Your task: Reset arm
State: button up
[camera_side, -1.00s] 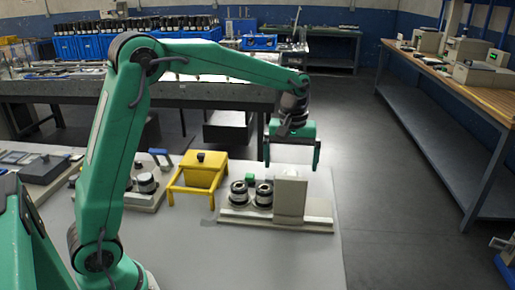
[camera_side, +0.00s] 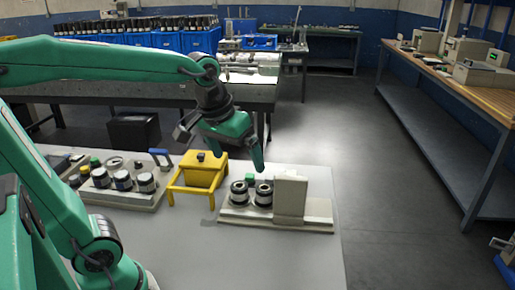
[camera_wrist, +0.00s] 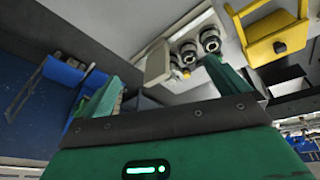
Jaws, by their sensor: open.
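My gripper (camera_side: 250,155) hangs in the air at the middle of the side view, above and behind the roller unit, pointing down and tilted. Its green fingers are apart with nothing between them; they also show in the wrist view (camera_wrist: 162,75). The roller unit (camera_side: 280,220) has a pale base, two dark rollers with silver tops (camera_side: 251,193), a small green part and an upright beige block (camera_side: 291,195). The rollers also show near the top of the wrist view (camera_wrist: 200,45). My gripper touches none of these.
A yellow stand (camera_side: 203,175) is left of the roller unit. Farther left, a base (camera_side: 140,197) holds several dark and silver cylinders. Blue crates (camera_side: 165,41) stand on the back bench. The front of the grey table (camera_side: 250,262) is clear.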

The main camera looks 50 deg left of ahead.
jog(key=s+f+m+t, duration=0.2)
jog(key=s+m, duration=0.1)
jog(key=s, duration=0.5)
jog(key=shift+s+f, duration=0.15)
jog(key=shift+s, duration=0.25)
jog(key=shift+a, duration=0.1)
